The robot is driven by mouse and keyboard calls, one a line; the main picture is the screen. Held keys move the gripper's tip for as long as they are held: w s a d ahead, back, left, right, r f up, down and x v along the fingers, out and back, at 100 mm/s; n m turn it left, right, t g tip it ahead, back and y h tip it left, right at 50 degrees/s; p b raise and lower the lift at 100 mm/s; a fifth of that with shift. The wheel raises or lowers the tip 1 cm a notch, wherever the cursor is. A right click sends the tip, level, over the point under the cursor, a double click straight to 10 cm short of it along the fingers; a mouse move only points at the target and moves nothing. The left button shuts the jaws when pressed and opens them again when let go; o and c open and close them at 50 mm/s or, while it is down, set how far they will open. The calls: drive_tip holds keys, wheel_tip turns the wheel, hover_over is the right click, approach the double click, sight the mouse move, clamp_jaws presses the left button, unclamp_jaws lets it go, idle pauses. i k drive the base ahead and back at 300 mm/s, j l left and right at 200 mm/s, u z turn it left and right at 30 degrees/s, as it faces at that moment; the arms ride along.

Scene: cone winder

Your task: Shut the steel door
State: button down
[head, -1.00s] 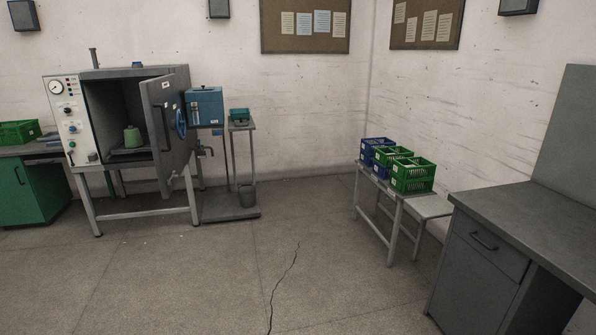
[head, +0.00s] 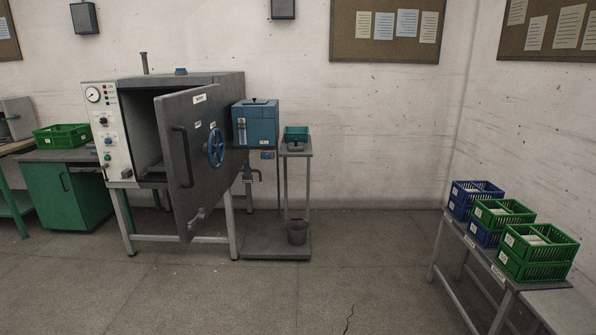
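The steel door (head: 195,150) is grey, hinged on the right side of the steel cabinet's opening, and stands open, swung out toward me. It carries a dark vertical bar handle (head: 182,156) and a blue handwheel (head: 216,148). The cabinet (head: 205,80) stands on grey legs, with a white control panel (head: 104,130) and a round gauge on its left. My gripper is not in view.
A blue box (head: 255,126) and a small stand with a bucket (head: 297,232) are right of the cabinet. A green bench (head: 62,190) is at left. A low table (head: 480,252) with blue and green crates is at right. The floor in front is clear.

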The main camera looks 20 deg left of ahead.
sight(185, 119)
drive_tip(key=i+j, duration=0.25)
drive_tip(key=i, duration=0.15)
drive_tip(key=i+j, duration=0.2)
drive_tip(key=i, duration=0.2)
drive_tip(key=i+j, duration=0.25)
drive_tip(key=i, duration=0.15)
drive_tip(key=i+j+u, duration=0.1)
drive_tip(key=i+j, duration=0.15)
drive_tip(key=i, duration=0.15)
drive_tip(key=i+j, duration=0.2)
drive_tip(key=j, duration=0.2)
drive_tip(key=i+j, duration=0.15)
drive_tip(key=j, duration=0.2)
drive_tip(key=i+j, duration=0.2)
drive_tip(key=j, duration=0.2)
drive_tip(key=k+j, duration=0.1)
drive_tip(key=j, duration=1.25)
drive_tip(key=k+u, duration=0.05)
drive_tip(key=k, duration=0.05)
